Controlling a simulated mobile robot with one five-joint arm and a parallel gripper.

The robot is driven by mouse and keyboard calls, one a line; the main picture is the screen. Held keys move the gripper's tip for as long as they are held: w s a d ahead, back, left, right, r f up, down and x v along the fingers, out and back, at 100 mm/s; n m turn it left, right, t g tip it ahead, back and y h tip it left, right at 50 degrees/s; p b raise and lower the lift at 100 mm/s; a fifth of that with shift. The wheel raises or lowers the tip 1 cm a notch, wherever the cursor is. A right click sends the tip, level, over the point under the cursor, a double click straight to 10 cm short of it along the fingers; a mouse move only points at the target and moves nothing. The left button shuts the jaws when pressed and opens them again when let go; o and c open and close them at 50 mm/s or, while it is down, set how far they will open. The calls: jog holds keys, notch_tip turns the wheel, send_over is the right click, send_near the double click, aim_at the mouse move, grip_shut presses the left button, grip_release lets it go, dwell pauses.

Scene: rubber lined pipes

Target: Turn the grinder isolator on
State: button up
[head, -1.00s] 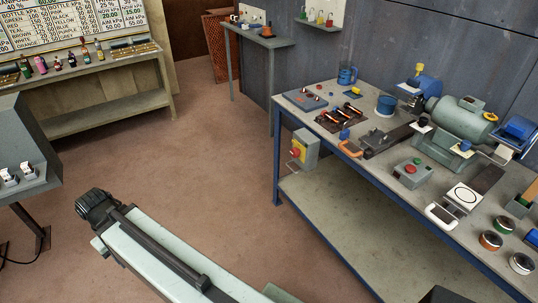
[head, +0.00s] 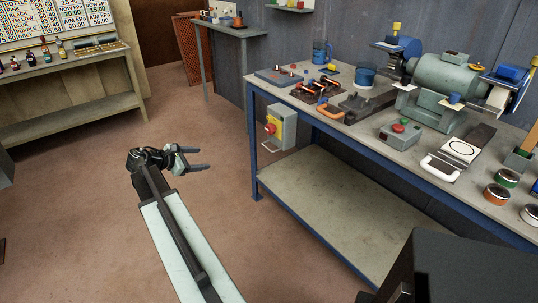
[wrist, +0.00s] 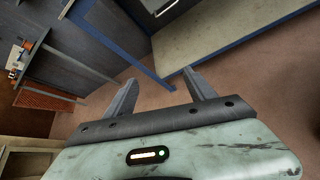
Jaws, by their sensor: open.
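The isolator is a grey box (head: 283,124) on the left end of the blue-framed workbench, below its top. A red rotary knob (head: 270,129) on a yellow plate faces left on it. The knob's exact position is too small to read. The bench grinder (head: 445,85) stands on the bench top. My gripper (head: 204,159) is open and empty, left of the isolator and apart from it, its fingers pointing right. In the wrist view the open fingers (wrist: 160,80) point toward the bench's blue leg; a pale box is partly cut off at the top edge, and I cannot tell its knob.
The floor (head: 90,215) between my arm and the bench is clear. A shelf with bottles (head: 75,100) stands at left.

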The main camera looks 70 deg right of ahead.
jog(key=s+d+f+n+g+h+b, duration=0.25)
jog(key=s+d, duration=0.35)
jog(key=d, duration=0.3)
jog(key=n+g+h+b, duration=0.1)
jog(key=n+g+b, duration=0.2)
jog(key=n, duration=0.1)
send_near(268, 130)
jog(key=x, duration=0.3)
jog(key=shift+m, duration=0.35)
jog(key=x, duration=0.7)
jog(key=shift+s+d, duration=0.1)
jog(key=shift+d, duration=0.1)
jog(key=c, duration=1.4)
